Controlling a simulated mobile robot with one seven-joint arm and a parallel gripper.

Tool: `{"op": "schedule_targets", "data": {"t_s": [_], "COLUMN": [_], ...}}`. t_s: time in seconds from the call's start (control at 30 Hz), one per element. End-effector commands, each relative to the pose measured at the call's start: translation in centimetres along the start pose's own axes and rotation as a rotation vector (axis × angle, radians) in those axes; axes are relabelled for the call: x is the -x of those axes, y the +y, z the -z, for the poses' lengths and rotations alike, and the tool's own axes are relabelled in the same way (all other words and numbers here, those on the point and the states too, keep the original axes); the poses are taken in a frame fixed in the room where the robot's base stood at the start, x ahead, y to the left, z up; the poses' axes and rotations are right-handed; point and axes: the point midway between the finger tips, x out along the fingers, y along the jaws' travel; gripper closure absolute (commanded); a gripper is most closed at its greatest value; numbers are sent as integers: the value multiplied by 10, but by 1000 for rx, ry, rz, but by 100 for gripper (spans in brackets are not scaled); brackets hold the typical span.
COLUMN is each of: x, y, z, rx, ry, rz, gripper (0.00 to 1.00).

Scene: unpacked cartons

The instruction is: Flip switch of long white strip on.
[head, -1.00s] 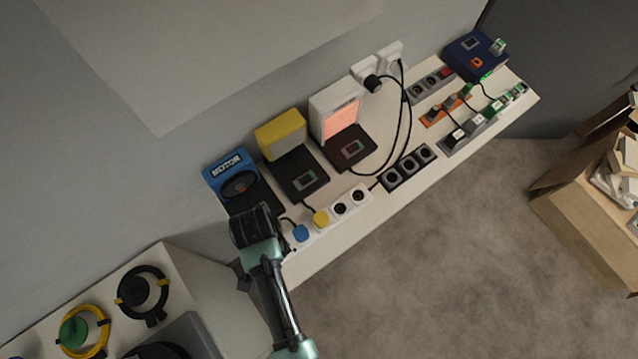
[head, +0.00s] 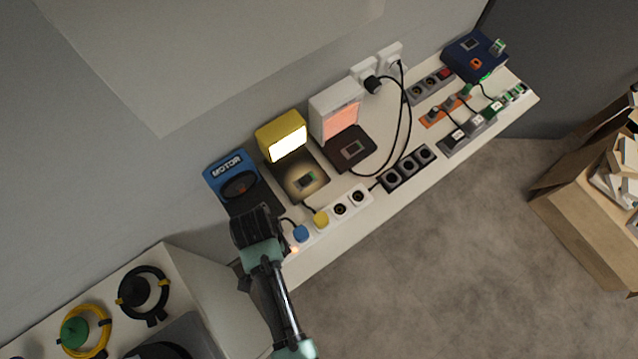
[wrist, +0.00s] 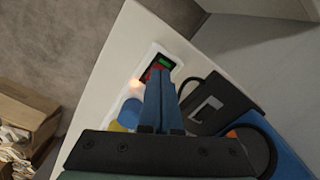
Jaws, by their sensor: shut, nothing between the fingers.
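The long white strip (head: 328,219) lies on the table with a blue plug (head: 301,233) and a yellow plug (head: 321,218) in it and open sockets to their right. Its left end is partly hidden by my arm in the head view. In the wrist view the strip's end (wrist: 153,57) shows a switch (wrist: 164,63) with green and red parts, and an orange glow beside it. My gripper (wrist: 158,80) is shut and empty, with its blue fingertips at the switch; whether they touch it I cannot tell. The yellow lamp (head: 286,142) is lit.
A blue motor unit (head: 231,175) stands just behind my arm. A white heater-like panel (head: 338,110) glows pinkish. A black strip (head: 407,168) lies farther right. The table's front edge (head: 335,242) is bare, with open floor beyond.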

Motion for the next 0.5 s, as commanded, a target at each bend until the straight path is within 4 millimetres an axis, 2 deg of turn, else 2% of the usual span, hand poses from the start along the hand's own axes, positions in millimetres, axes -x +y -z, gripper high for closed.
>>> {"op": "schedule_targets", "data": {"t_s": [0.03, 0.5], "x": [9, 44], "y": [0, 0], "z": [0, 0], "rx": [0, 0], "ry": [0, 0], "rz": [0, 1], "gripper": [100, 100]}}
